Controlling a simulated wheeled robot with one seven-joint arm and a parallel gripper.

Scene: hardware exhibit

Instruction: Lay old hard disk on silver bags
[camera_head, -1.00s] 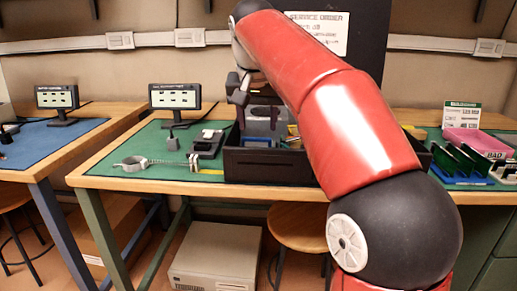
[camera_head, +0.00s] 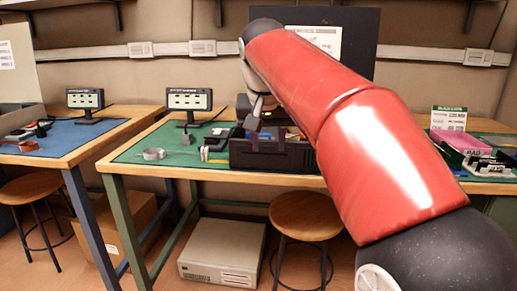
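My gripper (camera_head: 266,130) points down at the black open bin (camera_head: 240,158) on the green-matted bench. It is small and dark here, and its fingers blend with the bin. I cannot tell whether it is open or shut, or whether it holds anything. I cannot make out the old hard disk; it may be hidden by the gripper or the bin wall. No silver bags can be clearly identified. My red arm hides the bin's right side and part of the bench.
A grey cuff-like ring (camera_head: 154,154) and small dark devices lie left of the bin. A small monitor (camera_head: 190,100) stands behind them. At right are a pink box (camera_head: 464,142) and a rack marked BAD. A blue-matted bench (camera_head: 60,139) stands left. Stools (camera_head: 305,216) and a beige computer case (camera_head: 222,252) occupy the floor.

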